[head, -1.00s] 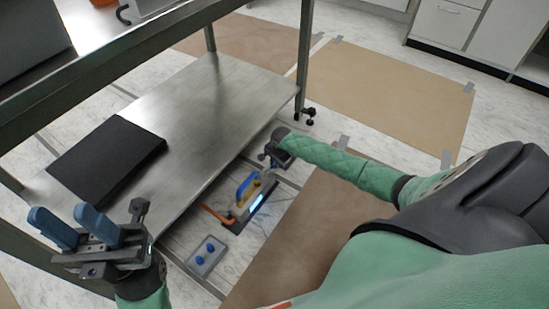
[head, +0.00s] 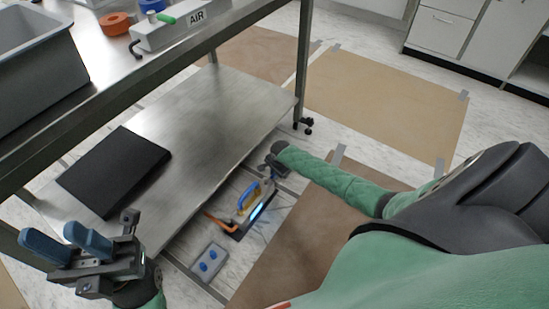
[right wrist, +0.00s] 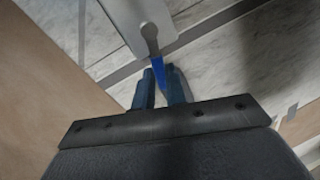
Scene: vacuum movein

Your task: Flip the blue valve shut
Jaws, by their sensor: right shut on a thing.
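In the right wrist view the valve's blue lever (right wrist: 158,72) hangs from a grey pivot (right wrist: 150,34) on a pale box (right wrist: 124,22). My right gripper (right wrist: 161,82) is shut on the lever, with its blue fingers either side of it. In the head view my right gripper (head: 272,168) is low, beside the right edge of the table's lower shelf. The valve cannot be made out there. My left gripper (head: 66,243) is open and empty at the lower left, with its blue fingers apart.
A steel table with a lower shelf (head: 205,105) stands at left, bearing a black slab (head: 115,170). An AIR box (head: 180,28) is on top. Brown sheets cover the floor at right.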

